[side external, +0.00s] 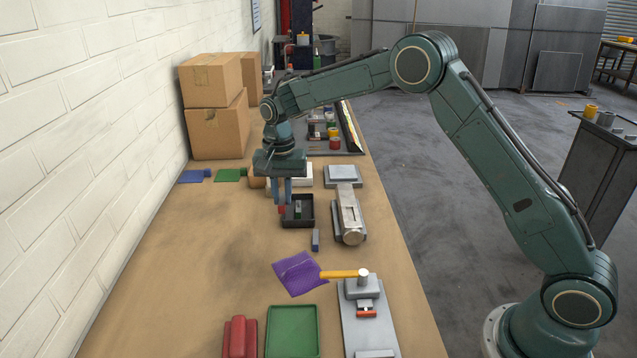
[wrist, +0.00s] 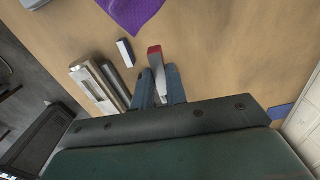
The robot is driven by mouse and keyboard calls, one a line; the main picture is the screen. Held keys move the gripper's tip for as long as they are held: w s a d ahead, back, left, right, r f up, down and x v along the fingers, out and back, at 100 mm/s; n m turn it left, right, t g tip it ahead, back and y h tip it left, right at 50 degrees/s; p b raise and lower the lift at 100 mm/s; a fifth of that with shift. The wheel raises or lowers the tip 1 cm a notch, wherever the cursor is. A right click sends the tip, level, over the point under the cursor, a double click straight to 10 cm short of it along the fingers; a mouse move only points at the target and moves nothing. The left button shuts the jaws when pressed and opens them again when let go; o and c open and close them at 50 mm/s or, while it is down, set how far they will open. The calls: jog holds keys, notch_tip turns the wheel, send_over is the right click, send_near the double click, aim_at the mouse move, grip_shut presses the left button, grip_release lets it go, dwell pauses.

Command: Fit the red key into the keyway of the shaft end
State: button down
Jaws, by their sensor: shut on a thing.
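My gripper (side external: 283,197) points down over the left edge of the black tray in the side external view. In the wrist view its two blue-grey fingers (wrist: 159,88) are shut on the red key (wrist: 155,51), whose red end sticks out beyond the fingertips. The key shows as a small red patch (side external: 281,209) by the fingertips. The key is apart from the shaft. The keyway is too small to make out.
A black tray (side external: 312,222) holds a green piece. A blue-grey block (side external: 315,240) stands between tray and purple cloth (side external: 298,272). A hammer (side external: 340,274) rests by a metal fixture (side external: 359,318). A green tray (side external: 292,308) lies in front.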

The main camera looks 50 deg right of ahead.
aim_at(283, 198)
notch_tip(283, 198, up, 8)
jog(key=shift+r, duration=0.1)
dwell(0.8)
jog(key=s+d+f, duration=0.4)
jog(key=d, duration=0.3)
jog(key=s+d+f, duration=0.4)
jog(key=s+d, duration=0.1)
jog(key=d, duration=0.2)
jog(key=shift+d+n, duration=0.4)
jog(key=shift+f, duration=0.1)
jog(key=shift+f, duration=2.15)
jog(key=shift+f, duration=0.3)
